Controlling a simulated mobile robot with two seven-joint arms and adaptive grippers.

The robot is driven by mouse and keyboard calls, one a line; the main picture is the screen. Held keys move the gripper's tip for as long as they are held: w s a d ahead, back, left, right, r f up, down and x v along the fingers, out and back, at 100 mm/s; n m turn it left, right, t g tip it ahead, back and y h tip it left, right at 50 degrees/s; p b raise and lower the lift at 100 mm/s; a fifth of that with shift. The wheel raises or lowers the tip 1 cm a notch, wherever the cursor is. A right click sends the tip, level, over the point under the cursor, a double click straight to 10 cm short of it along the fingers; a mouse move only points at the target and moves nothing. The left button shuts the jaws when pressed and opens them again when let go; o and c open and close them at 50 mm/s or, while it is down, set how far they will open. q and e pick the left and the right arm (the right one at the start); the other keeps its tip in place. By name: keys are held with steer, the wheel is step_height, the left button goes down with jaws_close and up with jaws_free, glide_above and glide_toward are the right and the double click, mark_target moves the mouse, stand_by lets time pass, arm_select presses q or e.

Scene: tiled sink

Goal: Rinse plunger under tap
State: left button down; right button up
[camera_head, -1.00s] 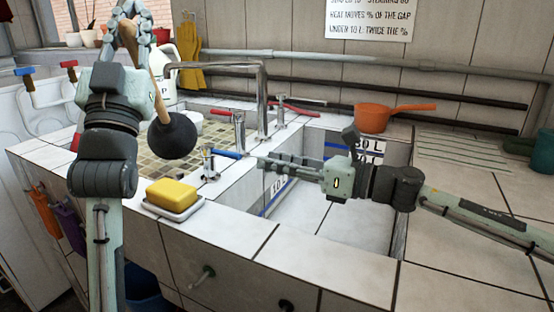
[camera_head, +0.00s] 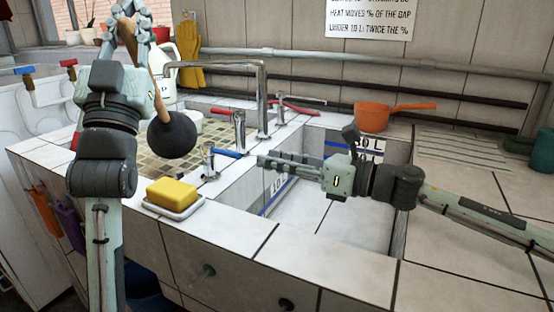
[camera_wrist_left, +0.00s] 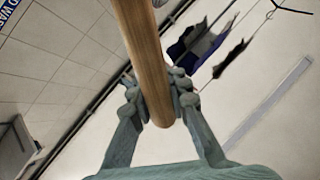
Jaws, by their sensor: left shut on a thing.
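The plunger has a wooden handle (camera_head: 157,85) and a black rubber cup (camera_head: 172,136), which hangs tilted over the tiled left basin (camera_head: 147,165). My left gripper (camera_head: 133,28) is shut on the handle; both fingers press on it in the left wrist view (camera_wrist_left: 160,98). The metal tap spout (camera_head: 215,65) arches behind the plunger, its end near the handle. I cannot make out water from it. My right gripper (camera_head: 264,161) is beside the blue tap lever (camera_head: 229,153), its fingers pointing left; whether they touch it is unclear. A red tap lever (camera_head: 222,111) is behind.
A yellow sponge (camera_head: 171,193) sits on a white dish at the front edge. The deep right basin (camera_head: 345,225) lies under my right arm. An orange pan (camera_head: 372,117) stands behind it. A white jug (camera_head: 188,45) and yellow gloves (camera_head: 190,75) are at the back.

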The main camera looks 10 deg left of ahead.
arm_select(q)
steer(key=s+r+p, duration=0.1)
steer(key=s+d+r+p, duration=0.1)
steer(key=s+r, duration=0.1)
steer(key=shift+s+d+r+p, duration=0.15)
steer(key=shift+p, duration=0.2)
steer(key=shift+s+d+r+p, duration=0.25)
steer(key=shift+s+r+p, duration=0.1)
steer(key=shift+s, duration=0.25)
steer(key=shift+a, duration=0.1)
stand_by(0.6)
